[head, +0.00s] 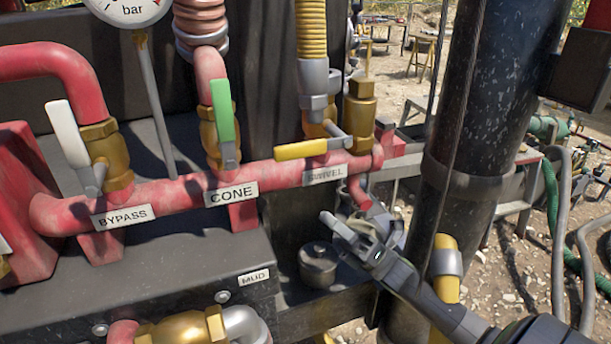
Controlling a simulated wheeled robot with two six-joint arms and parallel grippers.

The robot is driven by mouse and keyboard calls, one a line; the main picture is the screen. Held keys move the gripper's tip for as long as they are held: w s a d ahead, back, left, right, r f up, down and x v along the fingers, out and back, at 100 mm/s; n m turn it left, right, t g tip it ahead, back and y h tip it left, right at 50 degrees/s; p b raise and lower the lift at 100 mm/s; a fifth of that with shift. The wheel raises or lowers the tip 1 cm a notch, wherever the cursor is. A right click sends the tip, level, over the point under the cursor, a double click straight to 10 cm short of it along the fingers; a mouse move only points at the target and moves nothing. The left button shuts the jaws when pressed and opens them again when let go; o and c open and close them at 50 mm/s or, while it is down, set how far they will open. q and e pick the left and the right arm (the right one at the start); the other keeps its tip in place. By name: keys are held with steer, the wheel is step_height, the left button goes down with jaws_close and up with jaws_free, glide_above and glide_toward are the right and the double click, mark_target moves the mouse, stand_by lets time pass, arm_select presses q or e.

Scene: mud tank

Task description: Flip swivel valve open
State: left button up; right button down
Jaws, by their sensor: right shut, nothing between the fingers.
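The swivel valve's yellow handle (302,150) lies nearly horizontal, pointing left from its brass body (360,112), above the SWIVEL label (325,175) on the red pipe. My right gripper (335,222) comes in from the lower right. It is shut and empty, below and slightly right of the yellow handle, and apart from it. Its tips are in front of the dark panel, just under the red pipe. My left gripper does not show.
The green-handled CONE valve (222,112) and white-handled BYPASS valve (66,136) stand to the left on the same red pipe (175,192). A black column (490,90) rises at right. A round dark cap (318,262) sits below the gripper.

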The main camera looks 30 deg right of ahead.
steer(key=s+a+r+n+g+y, duration=0.1)
steer(key=s+r+n+g+y, duration=0.3)
steer(key=n+g+y, duration=0.4)
steer(key=r+n+g, duration=0.1)
steer(key=n+g, duration=0.4)
steer(key=n, duration=0.2)
steer(key=shift+s+y, duration=0.3)
steer(key=shift+s, duration=0.05)
steer(key=p, duration=0.5)
glide_toward(289, 159)
steer(key=w+a, duration=0.1)
steer(key=a, duration=0.3)
steer(key=shift+w+d+r+p, duration=0.1)
steer(key=shift+d+r+p, duration=0.05)
steer(key=shift+r+p, duration=0.65)
steer(key=shift+w+d+r+p, duration=0.1)
steer(key=shift+r+p, duration=0.35)
steer(key=shift+r, duration=0.6)
